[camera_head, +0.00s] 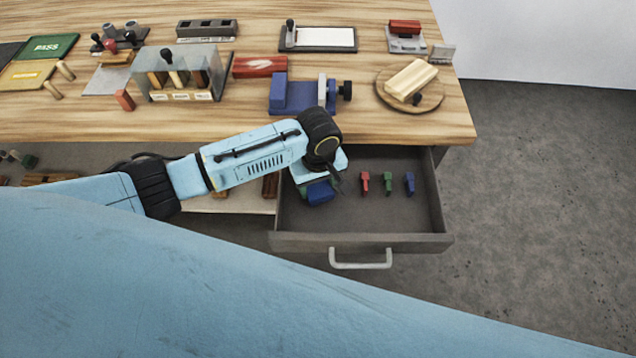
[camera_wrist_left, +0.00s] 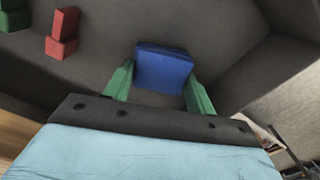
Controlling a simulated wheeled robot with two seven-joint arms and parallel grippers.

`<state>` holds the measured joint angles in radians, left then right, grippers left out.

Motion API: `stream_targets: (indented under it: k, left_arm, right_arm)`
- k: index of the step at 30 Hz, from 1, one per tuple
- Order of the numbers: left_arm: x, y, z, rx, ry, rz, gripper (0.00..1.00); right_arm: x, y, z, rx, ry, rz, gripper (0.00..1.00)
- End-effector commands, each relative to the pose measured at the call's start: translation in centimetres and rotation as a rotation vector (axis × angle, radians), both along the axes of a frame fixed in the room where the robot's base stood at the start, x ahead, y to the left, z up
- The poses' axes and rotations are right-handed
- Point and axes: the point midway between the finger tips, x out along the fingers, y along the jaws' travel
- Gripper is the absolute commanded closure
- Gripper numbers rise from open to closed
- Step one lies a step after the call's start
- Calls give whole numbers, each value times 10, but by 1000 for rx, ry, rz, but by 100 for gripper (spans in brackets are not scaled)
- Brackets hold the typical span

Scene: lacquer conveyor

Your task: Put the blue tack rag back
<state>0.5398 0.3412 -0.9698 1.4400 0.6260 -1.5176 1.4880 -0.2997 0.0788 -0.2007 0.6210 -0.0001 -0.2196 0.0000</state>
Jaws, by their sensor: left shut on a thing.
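The blue tack rag (camera_head: 320,192) is a small blue block at the left side of the open grey drawer (camera_head: 345,242). In the left wrist view the rag (camera_wrist_left: 164,68) sits between the green fingers of my left gripper (camera_wrist_left: 158,84). My left gripper (camera_head: 316,190) reaches down into the drawer and is shut on the rag. The arm partly hides the gripper and the drawer's left rear corner. I cannot tell whether the rag touches the drawer floor. My right gripper is not in view.
Small red (camera_head: 365,182), green (camera_head: 388,183) and blue (camera_head: 410,183) pieces stand in the drawer, right of the gripper. The drawer's front right floor is clear. The wooden tabletop (camera_head: 200,120) above holds a blue vise (camera_head: 295,97), a round board (camera_head: 385,97) and a stamp rack (camera_head: 180,78).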

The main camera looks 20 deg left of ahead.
Motion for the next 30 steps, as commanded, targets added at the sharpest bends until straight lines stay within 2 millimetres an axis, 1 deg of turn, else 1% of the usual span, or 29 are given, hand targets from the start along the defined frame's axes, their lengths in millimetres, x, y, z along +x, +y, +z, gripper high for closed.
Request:
stream_targets:
  k: [2, 3, 7, 8, 16, 19, 23, 30]
  left_arm:
    - [-1, 0, -3, 0, 2, 0, 63]
    - [-1, 0, -3, 0, 2, 0, 42]
    - [0, 0, -3, 0, 1, 0, 25]
    - [0, 0, -3, 0, 1, 0, 23]
    - [0, 0, -2, 1, 1, 0, 23]
    - [0, 0, 4, 0, -1, 0, 23]
    - [1, 0, 26, -2, -1, 0, 23]
    - [0, -1, 79, -2, -2, -1, 23]
  right_arm:
    - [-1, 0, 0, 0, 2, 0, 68]
    - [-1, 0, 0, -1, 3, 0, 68]
    - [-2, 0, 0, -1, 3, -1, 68]
    - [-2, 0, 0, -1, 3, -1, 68]
    - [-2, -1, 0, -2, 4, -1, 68]
    - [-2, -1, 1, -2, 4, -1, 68]
    - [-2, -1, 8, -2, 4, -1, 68]
    - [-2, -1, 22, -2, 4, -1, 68]
